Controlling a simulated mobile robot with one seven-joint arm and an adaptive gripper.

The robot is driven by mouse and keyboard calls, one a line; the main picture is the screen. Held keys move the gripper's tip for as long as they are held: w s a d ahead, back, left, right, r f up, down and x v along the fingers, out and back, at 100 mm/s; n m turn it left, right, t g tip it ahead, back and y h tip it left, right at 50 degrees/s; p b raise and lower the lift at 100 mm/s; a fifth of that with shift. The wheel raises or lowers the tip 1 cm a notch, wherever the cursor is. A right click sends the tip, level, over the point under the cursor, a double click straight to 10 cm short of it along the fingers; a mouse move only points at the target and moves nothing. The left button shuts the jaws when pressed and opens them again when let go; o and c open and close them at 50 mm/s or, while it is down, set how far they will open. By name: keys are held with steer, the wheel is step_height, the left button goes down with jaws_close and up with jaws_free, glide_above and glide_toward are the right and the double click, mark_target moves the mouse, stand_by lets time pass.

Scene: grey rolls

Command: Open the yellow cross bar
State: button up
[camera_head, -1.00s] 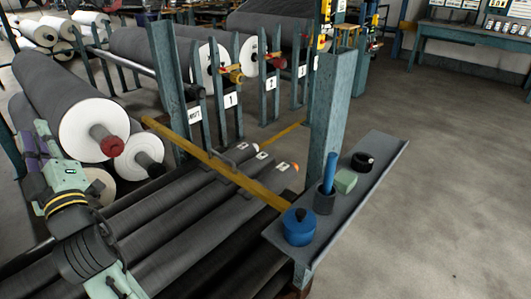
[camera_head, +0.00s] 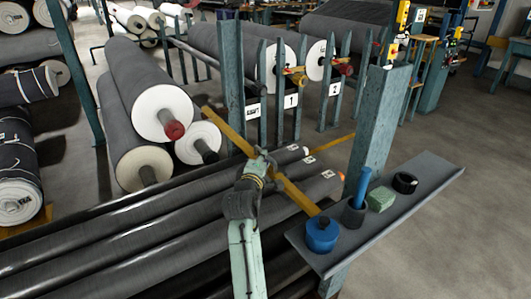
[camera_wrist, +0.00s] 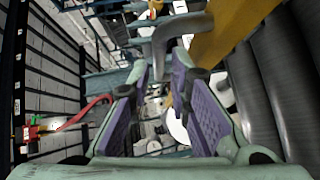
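The yellow cross bar (camera_head: 222,125) slants across the front of the grey rolls, from near the left post down to the shelf by the right post. My gripper (camera_head: 264,158) is at the middle of the bar and covers part of it and its handle. In the wrist view, the yellow cross bar (camera_wrist: 228,28) runs at upper right, with its bent grey handle (camera_wrist: 162,42) in front. My gripper (camera_wrist: 163,78) has its purple-padded fingers apart, on either side of the handle's lower part. I see gaps beside the handle; contact is unclear.
A grey shelf (camera_head: 440,172) beside the right post (camera_head: 372,120) carries a blue pot (camera_head: 321,236), a cup with a blue stick, a green block and a black roll. Long dark rolls (camera_head: 130,225) lie below my arm. Open floor is at the right.

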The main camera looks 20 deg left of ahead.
steer(key=shift+w+a+f, duration=0.15)
steer(key=shift+w, duration=0.85)
steer(key=shift+w+a+f, duration=0.1)
steer(key=shift+w+f, duration=0.05)
steer(key=shift+w, duration=0.8)
steer(key=shift+c, duration=0.4)
jaws_close()
